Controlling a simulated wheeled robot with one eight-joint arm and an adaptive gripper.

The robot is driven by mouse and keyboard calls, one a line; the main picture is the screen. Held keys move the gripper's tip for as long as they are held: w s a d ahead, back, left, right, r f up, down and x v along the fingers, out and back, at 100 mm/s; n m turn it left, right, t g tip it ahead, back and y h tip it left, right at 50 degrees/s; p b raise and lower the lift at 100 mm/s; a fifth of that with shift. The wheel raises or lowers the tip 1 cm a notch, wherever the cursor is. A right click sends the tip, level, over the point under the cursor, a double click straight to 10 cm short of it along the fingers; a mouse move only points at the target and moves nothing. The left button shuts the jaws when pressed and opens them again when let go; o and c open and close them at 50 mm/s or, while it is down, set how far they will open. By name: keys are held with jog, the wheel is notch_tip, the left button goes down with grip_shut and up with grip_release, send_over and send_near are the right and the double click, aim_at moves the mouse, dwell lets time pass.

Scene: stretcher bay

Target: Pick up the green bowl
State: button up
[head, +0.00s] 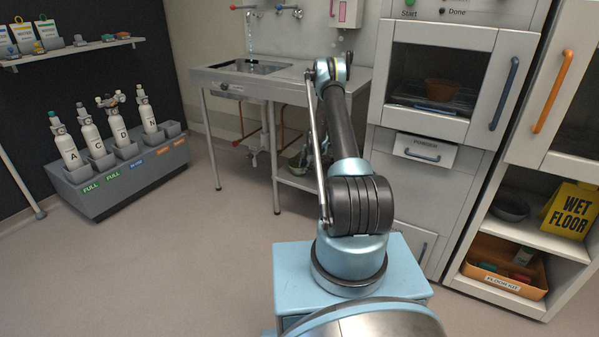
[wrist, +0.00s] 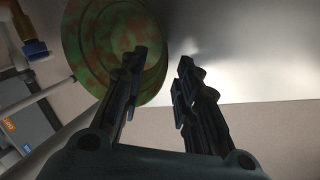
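A green bowl (head: 297,160) sits on the low shelf under the sink in the head view, partly hidden by my arm. In the wrist view a round green thing with rust-brown mottling, which looks like the bowl (wrist: 98,42), fills the upper left. My gripper (wrist: 162,68) is open, with clear space between its two dark fingers. The left finger overlaps the bowl's right part, and the right finger is beyond its edge. I cannot tell whether either finger touches it. In the head view my gripper is mostly hidden behind my arm, under the sink.
The steel sink table (head: 235,83) stands over the shelf (head: 300,180), with legs and pipes around the space. A dark bowl (head: 510,207) lies on the far-right shelf. Gas bottles (head: 67,148) stand left.

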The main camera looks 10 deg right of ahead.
aim_at(303, 175)
jog(key=shift+x, duration=1.85)
jog(key=shift+d, duration=0.1)
grip_shut()
